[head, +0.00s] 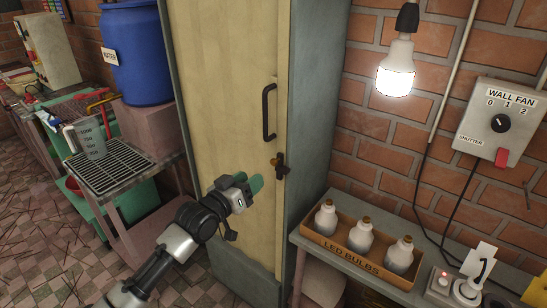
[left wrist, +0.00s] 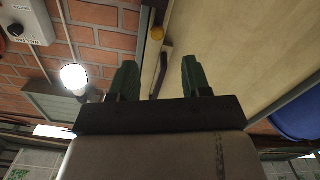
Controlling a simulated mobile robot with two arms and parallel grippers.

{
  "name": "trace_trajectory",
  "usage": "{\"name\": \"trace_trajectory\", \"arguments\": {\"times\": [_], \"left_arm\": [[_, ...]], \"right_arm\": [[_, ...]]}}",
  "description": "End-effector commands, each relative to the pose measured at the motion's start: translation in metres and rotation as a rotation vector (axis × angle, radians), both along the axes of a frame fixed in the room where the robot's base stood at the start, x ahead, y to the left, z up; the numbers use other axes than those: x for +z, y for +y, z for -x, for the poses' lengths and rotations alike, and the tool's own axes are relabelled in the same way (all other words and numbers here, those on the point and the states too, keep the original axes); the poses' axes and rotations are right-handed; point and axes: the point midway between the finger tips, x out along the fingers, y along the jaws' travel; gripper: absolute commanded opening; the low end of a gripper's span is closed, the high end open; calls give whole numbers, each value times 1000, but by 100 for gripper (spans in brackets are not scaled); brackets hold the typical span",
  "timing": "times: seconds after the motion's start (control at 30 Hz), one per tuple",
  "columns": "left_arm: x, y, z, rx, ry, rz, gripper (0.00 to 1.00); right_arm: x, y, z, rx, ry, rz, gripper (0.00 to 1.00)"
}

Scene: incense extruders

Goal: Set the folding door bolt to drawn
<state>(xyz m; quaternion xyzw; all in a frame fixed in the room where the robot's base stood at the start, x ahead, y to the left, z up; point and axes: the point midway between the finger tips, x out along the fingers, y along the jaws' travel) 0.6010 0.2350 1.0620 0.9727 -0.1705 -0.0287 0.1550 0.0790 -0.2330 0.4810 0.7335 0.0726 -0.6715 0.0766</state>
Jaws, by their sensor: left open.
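The folding door (head: 222,110) is a pale yellow panel in a grey-green frame, standing shut. Its bolt (head: 281,167) is a small dark fitting with an orange-brown knob, at the door's right edge below the dark pull handle (head: 268,112). I cannot tell the bolt's setting. My left gripper (head: 247,186) is open and empty, in front of the door, left of and slightly below the bolt. In the left wrist view, the orange knob (left wrist: 157,33) shows beyond and between the green fingers (left wrist: 157,80), apart from them. The right gripper is out of view.
Right of the door, a shelf holds a box of LED bulbs (head: 348,257) and plugs. A lit bulb (head: 396,75) hangs above, near a wall fan switch box (head: 502,122). Left are a blue barrel (head: 138,60) and a rack (head: 120,168) with a measuring jug (head: 88,138).

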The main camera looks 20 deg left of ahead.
Motion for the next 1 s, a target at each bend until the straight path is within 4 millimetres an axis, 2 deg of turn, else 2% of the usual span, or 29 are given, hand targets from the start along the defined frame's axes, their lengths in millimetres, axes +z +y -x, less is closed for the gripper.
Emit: {"name": "trace_trajectory", "arguments": {"times": [0.2, 0.4, 0.6, 0.8, 1.0], "left_arm": [[5, -11, -27, -3, -4, 3, 48], [4, -22, -62, -1, -4, 2, 48], [3, -32, -87, -1, -2, 2, 48], [2, -36, -98, -1, -4, 0, 48], [2, -37, -100, -1, -4, 0, 48]], "right_arm": [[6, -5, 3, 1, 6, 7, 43], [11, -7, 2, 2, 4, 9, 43], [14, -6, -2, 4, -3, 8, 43], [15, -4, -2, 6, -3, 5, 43], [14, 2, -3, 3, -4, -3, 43]]}}
